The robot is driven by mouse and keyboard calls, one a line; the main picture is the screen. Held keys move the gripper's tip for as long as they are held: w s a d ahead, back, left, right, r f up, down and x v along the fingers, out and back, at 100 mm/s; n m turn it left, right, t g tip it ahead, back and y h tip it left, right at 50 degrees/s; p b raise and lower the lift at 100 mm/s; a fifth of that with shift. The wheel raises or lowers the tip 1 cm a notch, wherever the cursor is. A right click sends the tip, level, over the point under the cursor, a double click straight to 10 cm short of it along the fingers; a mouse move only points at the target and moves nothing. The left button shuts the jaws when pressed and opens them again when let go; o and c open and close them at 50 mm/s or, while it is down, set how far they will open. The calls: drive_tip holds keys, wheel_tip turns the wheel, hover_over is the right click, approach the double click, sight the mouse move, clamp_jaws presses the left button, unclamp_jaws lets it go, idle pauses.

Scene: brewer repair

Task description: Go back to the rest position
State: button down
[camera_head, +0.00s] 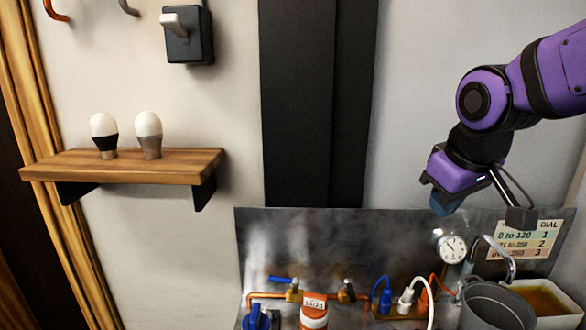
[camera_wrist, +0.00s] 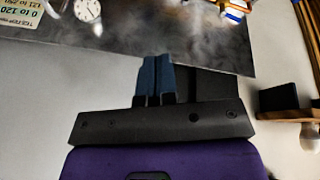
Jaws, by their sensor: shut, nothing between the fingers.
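My gripper (camera_head: 445,204) hangs at the right of the head view, on my purple and black arm, in front of the metal back panel (camera_head: 345,235) and left of the dial chart. In the wrist view my gripper (camera_wrist: 158,60) shows two blue fingers side by side, shut with nothing between them. The fingertips touch nothing that I can see.
Below are a gauge (camera_head: 452,248), coloured plugs (camera_head: 385,298), a blue-handled valve (camera_head: 285,281), a grey pot (camera_head: 495,305) and a dial chart (camera_head: 525,240). A wooden shelf (camera_head: 190,163) with two bulbs and a wall switch (camera_head: 188,35) are left.

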drive_tip(key=s+d+m, duration=0.2)
drive_tip(key=s+d, duration=0.1)
drive_tip(key=s, duration=0.3)
drive_tip(key=s+d+r+m, duration=0.1)
drive_tip(key=s+d+m, duration=0.1)
drive_tip(key=s, duration=0.4)
drive_tip(key=shift+s+d+r+t, duration=0.25)
drive_tip(key=shift+d+t, duration=0.15)
drive_tip(key=shift+d, duration=0.45)
